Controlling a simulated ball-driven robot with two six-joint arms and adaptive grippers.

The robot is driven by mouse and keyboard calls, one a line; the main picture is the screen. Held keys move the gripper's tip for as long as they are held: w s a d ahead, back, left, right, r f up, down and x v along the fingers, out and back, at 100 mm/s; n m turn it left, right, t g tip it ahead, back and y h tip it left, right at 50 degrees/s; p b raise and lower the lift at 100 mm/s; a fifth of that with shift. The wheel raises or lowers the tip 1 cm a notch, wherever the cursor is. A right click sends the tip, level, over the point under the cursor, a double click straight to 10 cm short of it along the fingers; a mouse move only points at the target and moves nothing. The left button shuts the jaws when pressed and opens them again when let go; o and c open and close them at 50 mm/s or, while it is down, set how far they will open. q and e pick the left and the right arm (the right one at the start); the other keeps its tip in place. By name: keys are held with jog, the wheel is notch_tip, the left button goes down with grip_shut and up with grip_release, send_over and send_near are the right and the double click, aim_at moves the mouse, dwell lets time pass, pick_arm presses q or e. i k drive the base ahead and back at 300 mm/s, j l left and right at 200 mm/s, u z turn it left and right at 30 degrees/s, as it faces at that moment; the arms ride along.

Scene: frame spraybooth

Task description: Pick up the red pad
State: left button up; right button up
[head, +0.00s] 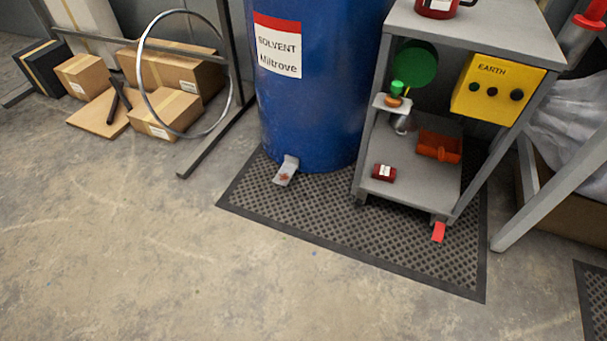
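A small flat red piece (438,232) shows at the foot of the grey cart, near its front right leg, over the black mat. It looks like the red pad, but it is too small to make out its exact shape, or whether it lies flat or leans on the leg. Neither of my grippers is in view.
The grey cart (470,35) holds a dark red can (384,173) and an orange tray (438,147) on its lower shelf. A blue solvent drum (310,110) stands left of it on the perforated mat (330,222). Cardboard boxes (170,70) lie upper left. Foreground floor is clear.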

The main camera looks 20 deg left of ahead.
aim_at(386, 173)
jog(key=i+u, duration=0.1)
jog(key=i, duration=0.4)
jog(key=i+l+u, duration=0.15)
jog(key=i, duration=0.35)
